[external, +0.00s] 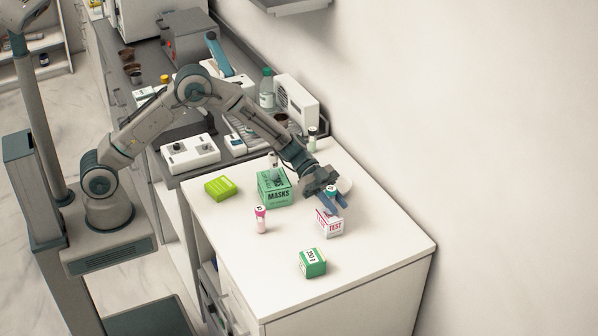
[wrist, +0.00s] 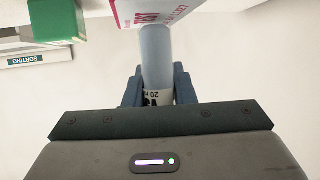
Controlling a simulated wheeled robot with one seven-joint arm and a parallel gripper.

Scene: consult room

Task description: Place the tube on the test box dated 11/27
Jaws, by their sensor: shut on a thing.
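The white test box with pink lettering (external: 330,227) stands on the white counter. In the wrist view the box (wrist: 190,12) shows pink print ending in 11/27. My gripper (external: 333,202) is right above and behind it. The gripper (wrist: 157,85) is shut on the pale tube (wrist: 156,55), which has a white label with dark print. The tube's far end meets the box's edge in the wrist view; I cannot tell whether they touch. A teal cap (external: 331,190) shows at the gripper in the external view. A green test box (external: 312,263) stands nearer the front.
A green masks box (external: 274,188) stands left of my gripper. A pink-capped tube (external: 261,220) stands upright, and a lime box (external: 220,187) lies farther left. A sorting sign (wrist: 40,59) shows in the wrist view. The counter's front right is clear.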

